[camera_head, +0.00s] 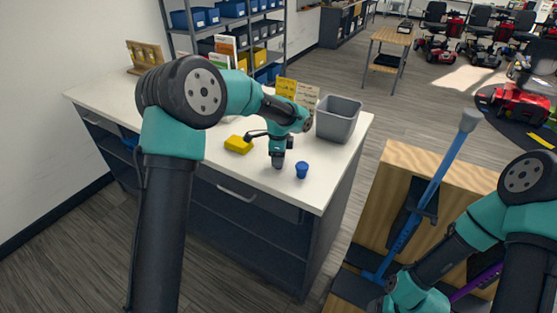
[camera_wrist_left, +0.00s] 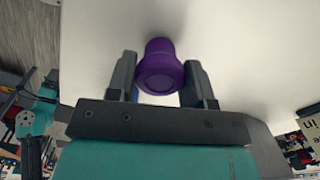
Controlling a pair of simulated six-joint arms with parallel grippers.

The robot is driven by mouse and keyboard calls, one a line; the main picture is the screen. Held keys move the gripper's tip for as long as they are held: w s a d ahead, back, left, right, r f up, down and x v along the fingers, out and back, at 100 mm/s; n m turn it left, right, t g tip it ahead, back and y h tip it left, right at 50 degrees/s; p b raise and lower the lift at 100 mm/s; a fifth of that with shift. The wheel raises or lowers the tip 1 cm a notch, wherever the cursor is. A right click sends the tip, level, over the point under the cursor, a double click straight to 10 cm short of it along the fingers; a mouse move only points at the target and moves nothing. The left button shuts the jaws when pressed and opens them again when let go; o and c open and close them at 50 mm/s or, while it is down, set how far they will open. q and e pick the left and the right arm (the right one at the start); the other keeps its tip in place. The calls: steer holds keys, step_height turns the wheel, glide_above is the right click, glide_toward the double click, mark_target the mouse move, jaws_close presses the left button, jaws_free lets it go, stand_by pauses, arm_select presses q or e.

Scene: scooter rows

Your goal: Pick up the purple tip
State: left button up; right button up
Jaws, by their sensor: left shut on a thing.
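The purple tip (camera_wrist_left: 159,68) is a short, round, flared cap. In the left wrist view it sits between the two dark fingers of my left gripper (camera_wrist_left: 160,76), which is shut on it. In the head view my left gripper (camera_head: 278,161) points down at the front part of the white worktop (camera_head: 255,166), and I cannot make out the purple tip there. I cannot tell whether the tip still touches the worktop. My right arm is at the lower right of the head view, with its gripper out of the picture.
A blue tip (camera_head: 302,170) stands just right of my left gripper. A yellow block (camera_head: 239,144) lies to its left, and a grey bin (camera_head: 338,119) stands behind to the right. A wooden stand (camera_head: 460,165) with a blue cane (camera_head: 432,188) is at the right.

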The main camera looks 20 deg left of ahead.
arm_select(q)
steer(key=shift+c, duration=1.1)
steer(key=shift+r, duration=1.7)
steer(key=s+d, duration=0.2)
steer(key=s, duration=0.5)
steer(key=s+d+r, duration=0.1)
steer(key=s+d, duration=0.1)
steer(key=s, duration=0.6)
steer(key=shift+s+d+r, duration=0.2)
steer(key=shift+s+r, duration=0.05)
steer(key=shift+r, duration=0.05)
steer(key=shift+w, duration=0.15)
